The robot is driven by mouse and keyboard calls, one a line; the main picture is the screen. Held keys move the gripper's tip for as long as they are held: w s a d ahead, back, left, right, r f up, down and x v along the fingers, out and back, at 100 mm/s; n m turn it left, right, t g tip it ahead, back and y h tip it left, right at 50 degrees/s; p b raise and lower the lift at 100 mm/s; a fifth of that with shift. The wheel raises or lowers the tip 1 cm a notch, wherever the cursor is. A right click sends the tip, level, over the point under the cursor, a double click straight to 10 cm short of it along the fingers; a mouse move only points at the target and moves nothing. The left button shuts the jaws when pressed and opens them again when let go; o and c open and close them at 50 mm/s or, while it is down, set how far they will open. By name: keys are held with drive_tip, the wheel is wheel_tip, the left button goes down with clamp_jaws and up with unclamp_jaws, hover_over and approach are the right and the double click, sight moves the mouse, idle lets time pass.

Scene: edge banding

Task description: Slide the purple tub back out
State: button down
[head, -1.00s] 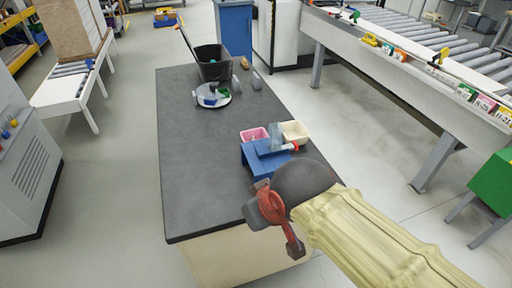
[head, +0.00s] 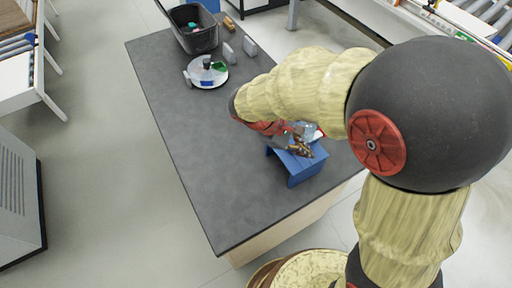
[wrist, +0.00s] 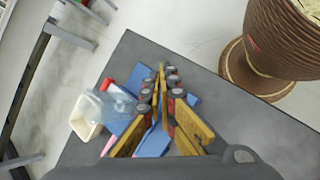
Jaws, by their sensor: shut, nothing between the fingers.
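The purple tub, pinkish in the picture, shows only as a sliver (wrist: 108,146) in the wrist view, at the left edge of the blue stand (wrist: 154,141). I cannot tell how far it sits under the stand. In the head view my arm and gripper hide the tub. The blue stand (head: 305,170) is on the near right of the dark table. My gripper (head: 302,146) is over the stand. In the wrist view my gripper (wrist: 161,88) has its yellow fingers closed together, empty, in front of the stand.
A cream tub (wrist: 86,125) and a clear object (wrist: 115,103) are left of the stand. A round plate (head: 207,72) with small items and a black bucket (head: 194,30) are farther back. The table's (head: 190,150) left and near parts are clear.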

drive_tip(key=w+a+f+n+t+h+p, duration=0.35)
drive_tip(key=a+f+n, duration=0.2)
drive_tip(key=a, duration=0.25)
drive_tip(key=n+t+p, duration=0.4)
drive_tip(key=n, duration=0.3)
hover_over(260, 170)
drive_tip(key=a, duration=0.2)
wheel_tip(260, 170, down, 5)
drive_tip(key=shift+m+h, duration=0.25)
drive_tip(key=shift+h, duration=0.1)
drive_tip(key=shift+d+f+b, duration=0.25)
drive_tip(key=shift+f+b, duration=0.75)
drive_tip(key=shift+f, duration=0.5)
drive_tip(key=shift+d+f+b, duration=0.3)
drive_tip(key=shift+f+b, duration=0.7)
drive_tip(key=shift+f, duration=0.5)
drive_tip(key=shift+d+f+b, duration=0.25)
drive_tip(key=shift+f+b, duration=0.75)
drive_tip(key=shift+f, duration=0.5)
drive_tip(key=shift+w+d, duration=1.5)
drive_tip(key=shift+d, duration=0.6)
drive_tip(key=shift+w+d, duration=1.35)
drive_tip(key=shift+d, duration=0.7)
drive_tip(key=shift+w+d, duration=1.4)
drive_tip(key=shift+d, duration=0.6)
